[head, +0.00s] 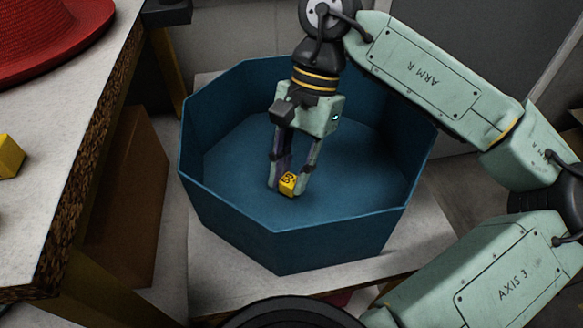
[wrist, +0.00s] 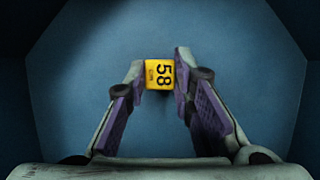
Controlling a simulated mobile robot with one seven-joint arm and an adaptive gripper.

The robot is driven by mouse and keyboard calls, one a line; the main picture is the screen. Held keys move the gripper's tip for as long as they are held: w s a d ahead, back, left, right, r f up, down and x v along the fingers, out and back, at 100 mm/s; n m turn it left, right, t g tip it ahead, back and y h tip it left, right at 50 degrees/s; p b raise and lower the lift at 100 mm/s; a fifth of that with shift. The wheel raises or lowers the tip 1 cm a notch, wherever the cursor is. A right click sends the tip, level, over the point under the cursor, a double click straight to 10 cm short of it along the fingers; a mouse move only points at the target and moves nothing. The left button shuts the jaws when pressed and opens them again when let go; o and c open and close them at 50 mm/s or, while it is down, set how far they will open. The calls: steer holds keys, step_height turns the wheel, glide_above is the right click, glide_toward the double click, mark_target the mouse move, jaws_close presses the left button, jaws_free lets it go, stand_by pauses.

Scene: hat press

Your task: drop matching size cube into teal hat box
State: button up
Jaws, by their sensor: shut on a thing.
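A yellow cube (head: 287,184) is held between the fingertips of my gripper (head: 290,182). In the wrist view the cube (wrist: 160,75) shows the number 58, and a purple-padded finger of my gripper (wrist: 159,76) is against each side of it. The teal hat box (head: 300,258) is a large open eight-sided box. My gripper points down inside its walls, with the cube over the box floor. The gap between cube and floor is hard to judge. In the wrist view the box floor (wrist: 75,95) fills the background.
A table (head: 70,135) on the left holds a red hat (head: 45,35) and another yellow cube (head: 9,157). The box stands on a pale surface (head: 225,280). A brown board (head: 130,195) is below the table. The rest of the box floor looks empty.

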steer(key=shift+f+b, duration=0.5)
steer(key=shift+f, duration=0.05)
stand_by(0.4)
steer(key=o, duration=0.9)
steer(key=shift+c, duration=0.2)
